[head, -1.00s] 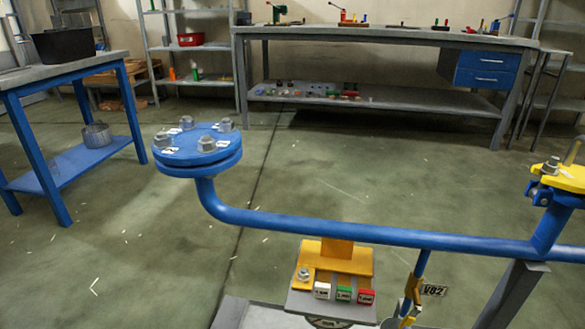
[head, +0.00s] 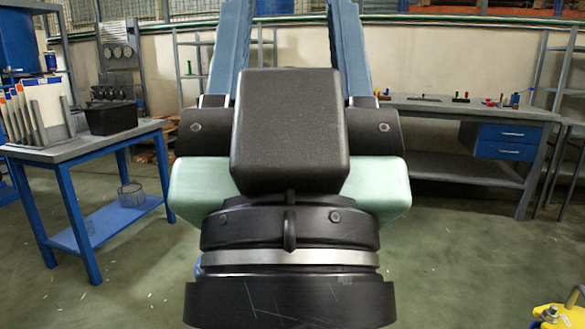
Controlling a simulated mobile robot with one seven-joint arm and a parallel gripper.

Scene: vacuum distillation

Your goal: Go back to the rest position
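My arm fills the middle of the head view, with a black, pale green and silver joint section close to the camera and two blue link bars rising out of the top of the picture. My gripper does not show. The arm hides the centre of the room and most of the floor ahead. Part of a yellow fitting with a bolt (head: 556,314) shows at the bottom right corner, beside the arm and apart from it.
A blue-legged table (head: 82,150) at the left bears a black bin (head: 110,117) and upright boards. A wire basket (head: 131,194) sits on its lower shelf. A long workbench (head: 470,108) with blue drawers (head: 506,142) stands at the back right. Floor at right (head: 460,240) is clear.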

